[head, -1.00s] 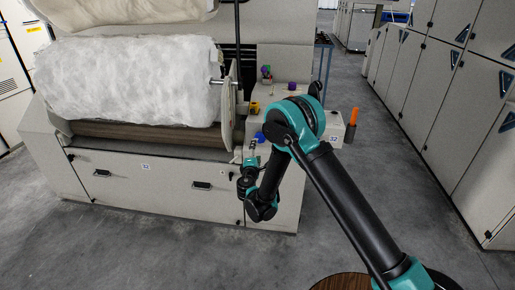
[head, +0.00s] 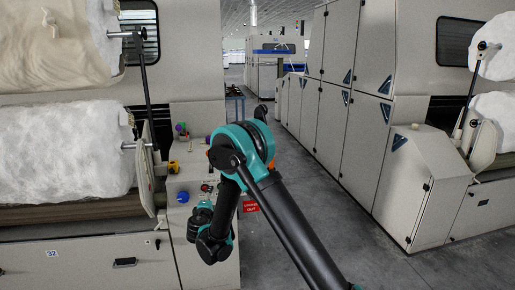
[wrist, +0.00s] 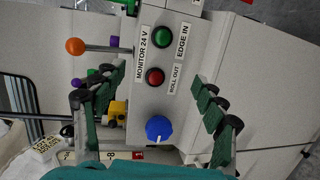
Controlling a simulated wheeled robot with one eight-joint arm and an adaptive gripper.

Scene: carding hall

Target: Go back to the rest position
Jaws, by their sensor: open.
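My gripper (wrist: 160,84) shows in the wrist view with its fingers spread apart and nothing between them. It faces the control panel (wrist: 185,20) of the carding machine, and a gap to the panel seems to remain. The panel carries a green button (wrist: 163,37), a red button (wrist: 155,76) and a blue knob (wrist: 159,129). In the head view my arm is folded in front of the panel's side, and its bulk hides part of the panel. The fingers cannot be made out clearly there.
The carding machine with white fibre rolls (head: 60,150) stands at left. Grey cabinets (head: 345,90) line the right side of an aisle (head: 285,200) with open floor. A red sign (head: 251,206) shows beside my arm. An orange ball-ended lever (wrist: 75,46) sticks out from the panel.

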